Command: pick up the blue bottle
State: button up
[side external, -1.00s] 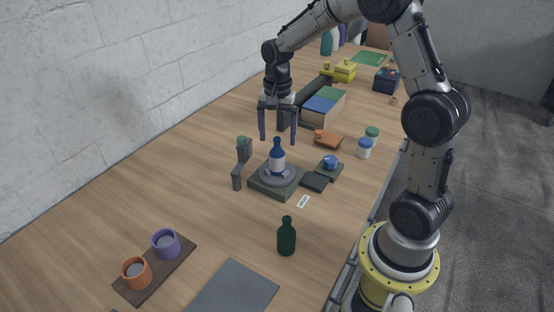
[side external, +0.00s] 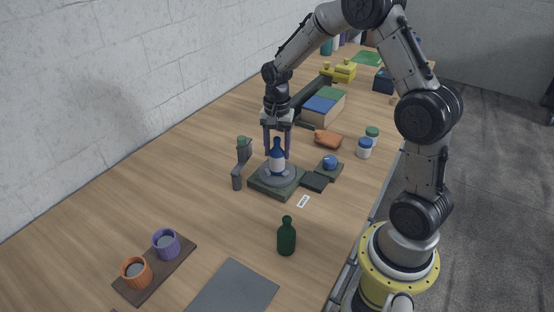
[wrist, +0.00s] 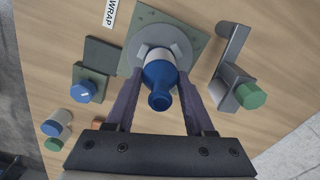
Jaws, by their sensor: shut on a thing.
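The blue bottle (side external: 277,160), with a white label band, stands upright on the round grey turntable of a dark green square base (side external: 272,190). My gripper (side external: 277,156) is down around it, one finger on each side, shut on the bottle. In the wrist view the bottle (wrist: 159,83) sits between the two fingers of my gripper (wrist: 158,92), with its cap toward the camera. Grey blocks on the turntable (wrist: 145,50) surround the bottle's foot. The bottle's bottom edge is hidden.
A grey bracket with a green knob (side external: 242,155) stands close left of the base. A blue-knobbed box (side external: 330,164) and a dark pad (side external: 316,182) are at its right. A green bottle (side external: 287,238) stands in front. Books (side external: 322,107) lie behind.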

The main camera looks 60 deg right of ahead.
aim_at(277, 138)
grip_shut()
jog(key=shift+r, duration=0.1)
jog(key=shift+r, duration=0.45)
notch_tip(277, 138, up, 2)
jog(key=shift+r, duration=0.25)
jog(key=s+a+r, duration=0.4)
jog(key=s+r, duration=0.5)
jog(key=s, duration=0.4)
jog(key=shift+s+r, duration=0.2)
